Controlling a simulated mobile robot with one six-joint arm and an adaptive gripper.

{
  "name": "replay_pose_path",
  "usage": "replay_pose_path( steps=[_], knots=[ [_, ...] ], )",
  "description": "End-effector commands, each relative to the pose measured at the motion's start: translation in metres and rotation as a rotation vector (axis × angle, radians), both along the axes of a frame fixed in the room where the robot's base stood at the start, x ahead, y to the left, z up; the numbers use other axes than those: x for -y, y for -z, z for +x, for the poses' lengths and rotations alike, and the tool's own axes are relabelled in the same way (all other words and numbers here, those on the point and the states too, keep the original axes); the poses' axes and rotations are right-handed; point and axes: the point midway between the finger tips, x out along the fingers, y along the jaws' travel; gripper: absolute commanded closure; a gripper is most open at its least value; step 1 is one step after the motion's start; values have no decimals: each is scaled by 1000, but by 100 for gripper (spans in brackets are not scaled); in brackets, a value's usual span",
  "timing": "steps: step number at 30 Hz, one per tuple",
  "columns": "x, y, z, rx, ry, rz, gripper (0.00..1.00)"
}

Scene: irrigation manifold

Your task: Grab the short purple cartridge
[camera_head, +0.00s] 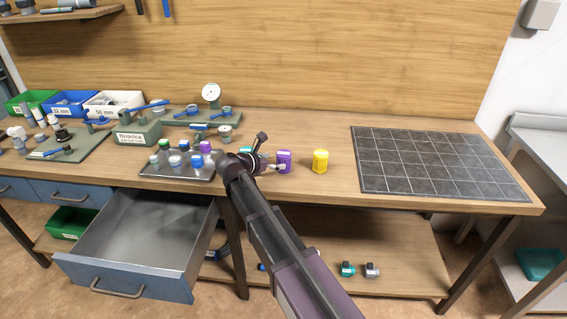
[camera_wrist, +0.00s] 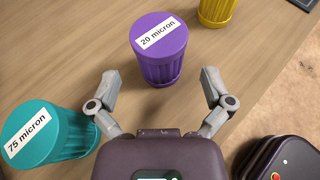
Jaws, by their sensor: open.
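The purple cartridge (camera_head: 284,162) stands upright on the workbench. In the wrist view this purple cartridge (camera_wrist: 161,62) has a ribbed side and a lid label reading "20 micron". My gripper (camera_wrist: 160,78) is open and empty, with one finger to each side of the cartridge's lower part in the picture; I cannot tell whether the fingertips are level with it. In the head view my gripper (camera_head: 272,167) is just left of the cartridge and partly hides it.
A teal "75 micron" cartridge (camera_wrist: 45,132) stands close by my left finger. A yellow cartridge (camera_head: 320,161) stands to the right of the purple one. A tray (camera_head: 180,175) of small capped containers is to the left. A dark grid mat (camera_head: 440,163) lies farther right. A drawer (camera_head: 140,250) is open below.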

Motion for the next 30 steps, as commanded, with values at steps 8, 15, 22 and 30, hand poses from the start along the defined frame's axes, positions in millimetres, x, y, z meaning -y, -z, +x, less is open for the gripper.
replay_pose_path(
  steps=[8, 15, 22, 30],
  knots=[
    [20, 16, 22, 0, 1, 0, 0],
    [28, 18, 29, 0, 2, 0, 0],
    [28, 18, 29, 0, 1, 0, 0],
    [28, 18, 29, 0, 1, 0, 0]
  ],
)
